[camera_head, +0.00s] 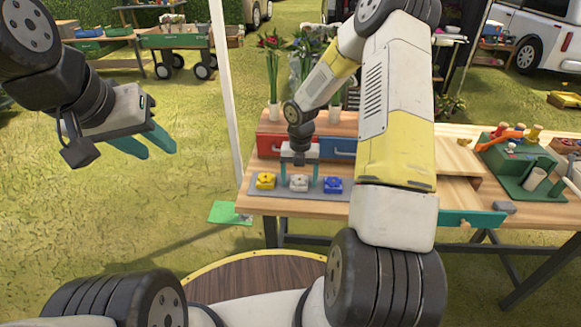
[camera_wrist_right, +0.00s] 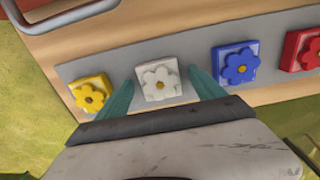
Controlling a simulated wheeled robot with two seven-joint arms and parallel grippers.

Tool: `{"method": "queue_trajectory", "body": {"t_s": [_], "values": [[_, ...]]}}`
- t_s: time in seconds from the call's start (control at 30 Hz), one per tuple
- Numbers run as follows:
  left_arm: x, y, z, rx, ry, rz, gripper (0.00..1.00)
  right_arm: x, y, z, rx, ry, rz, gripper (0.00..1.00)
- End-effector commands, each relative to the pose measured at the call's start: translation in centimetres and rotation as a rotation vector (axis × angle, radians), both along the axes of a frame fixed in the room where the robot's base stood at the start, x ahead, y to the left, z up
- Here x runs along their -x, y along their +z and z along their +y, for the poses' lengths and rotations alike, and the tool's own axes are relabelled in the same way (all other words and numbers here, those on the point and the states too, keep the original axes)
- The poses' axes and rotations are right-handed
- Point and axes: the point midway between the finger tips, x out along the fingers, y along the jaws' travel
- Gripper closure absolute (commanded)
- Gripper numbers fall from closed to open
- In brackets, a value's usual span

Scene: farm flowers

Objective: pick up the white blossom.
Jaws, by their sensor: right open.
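The white blossom (camera_head: 299,183) is a flower on a square white block, in the row on the grey strip at the table's front; it also shows in the right wrist view (camera_wrist_right: 158,84). My right gripper (camera_head: 299,171) is open above it. In the right wrist view its green fingers (camera_wrist_right: 160,78) lie on either side of the white blossom, apart from each other; contact cannot be told. My left gripper (camera_head: 160,151) hangs in the air over the grass at the left, its two fingers apart and empty.
A yellow blossom (camera_wrist_right: 91,95) and a blue blossom (camera_wrist_right: 238,64) flank the white one, with a red blossom (camera_wrist_right: 303,48) beyond. A red drawer (camera_head: 272,146) and a blue drawer (camera_head: 338,147) stand behind. A green drawer (camera_head: 472,219) juts out at the table's front right.

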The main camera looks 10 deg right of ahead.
Motion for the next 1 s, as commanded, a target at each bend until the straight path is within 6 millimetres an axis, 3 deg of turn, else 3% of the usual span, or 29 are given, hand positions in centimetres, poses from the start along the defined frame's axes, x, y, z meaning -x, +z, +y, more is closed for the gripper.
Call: {"method": "queue_trajectory", "body": {"t_s": [0.07, 0.4, 0.77, 1.0], "values": [[0.0, 0.0, 0.0, 0.0, 0.0, 0.0, 0.64, 0.0, 0.0, 0.0, 0.0, -0.001, 0.0, 0.22], [0.0, 0.0, 0.0, 0.0, 0.0, 0.0, 0.64, 0.0, 0.0, 0.0, 0.0, -0.001, 0.001, 0.87], [0.0, 0.0, 0.0, 0.0, 0.0, 0.0, 0.64, 0.0, 0.5, 0.0, 0.0, -0.002, 0.0, 0.87], [0.0, 0.0, 0.0, 0.0, 0.0, 0.0, 0.64, -0.1, 3.0, 0.0, 0.001, -0.002, -0.002, 0.87]]}}
